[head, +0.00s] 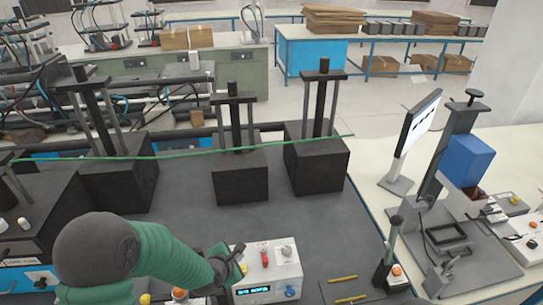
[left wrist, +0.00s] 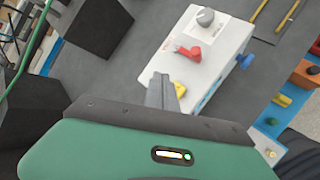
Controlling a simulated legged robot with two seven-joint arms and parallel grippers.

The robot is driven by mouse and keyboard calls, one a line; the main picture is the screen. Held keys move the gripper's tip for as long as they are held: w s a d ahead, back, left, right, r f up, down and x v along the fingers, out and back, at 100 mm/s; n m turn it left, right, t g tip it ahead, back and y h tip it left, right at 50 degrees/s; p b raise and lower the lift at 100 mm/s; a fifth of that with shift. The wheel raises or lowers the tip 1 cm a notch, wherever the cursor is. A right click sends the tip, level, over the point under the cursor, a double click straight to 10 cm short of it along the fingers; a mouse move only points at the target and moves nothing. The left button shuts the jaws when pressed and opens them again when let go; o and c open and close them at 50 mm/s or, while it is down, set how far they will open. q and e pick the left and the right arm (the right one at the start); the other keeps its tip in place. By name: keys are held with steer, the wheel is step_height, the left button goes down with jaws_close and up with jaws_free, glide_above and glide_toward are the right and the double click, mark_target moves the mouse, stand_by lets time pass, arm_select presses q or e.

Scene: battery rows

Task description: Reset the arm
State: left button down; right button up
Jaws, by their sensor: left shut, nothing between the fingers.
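My left arm comes in from the lower left in the head view, with a green sleeve and a dark rounded joint. My left gripper (head: 222,262) is at the left side of a white control box (head: 268,262). In the left wrist view, the shut, empty fingers of the left gripper (left wrist: 160,85) are over or beside the box (left wrist: 222,45), close to its yellow knob (left wrist: 180,89). I cannot tell whether they touch it. A red switch (left wrist: 188,53) and a grey knob (left wrist: 205,17) are on the box's top. My right gripper does not show.
Black blocks with posts (head: 240,172) stand behind on the dark table (head: 230,217). A green cord (head: 180,153) runs across them. Two yellow sticks (head: 343,279) lie right of the box. A press with a blue head (head: 468,158) and a monitor (head: 418,122) stand at right.

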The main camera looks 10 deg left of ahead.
arm_select(q)
steer(key=s+f+m+b, duration=0.1)
steer(key=m, duration=0.1)
steer(key=s+f+m+g+b, duration=0.1)
steer(key=s+f+m+b, duration=0.1)
steer(key=m, duration=0.1)
steer(key=shift+s+a+f+m+b, duration=0.1)
steer(key=shift+s+a+m+b, duration=0.2)
steer(key=shift+s+b, duration=0.1)
steer(key=s+a+f+m+g+b, duration=0.1)
steer(key=s+m+b, duration=0.3)
steer(key=s+m, duration=0.4)
steer(key=s+a+f+m+g+y+b, duration=0.1)
steer(key=s+f+m+g+b, duration=0.2)
steer(key=s+m, duration=0.6)
steer(key=shift+a+f+m+g+b, duration=0.2)
steer(key=shift+f+m+g+b, duration=0.2)
steer(key=shift+m+g+b, duration=0.45)
steer(key=shift+s+m, duration=0.1)
steer(key=shift+m, duration=0.15)
stand_by(1.1)
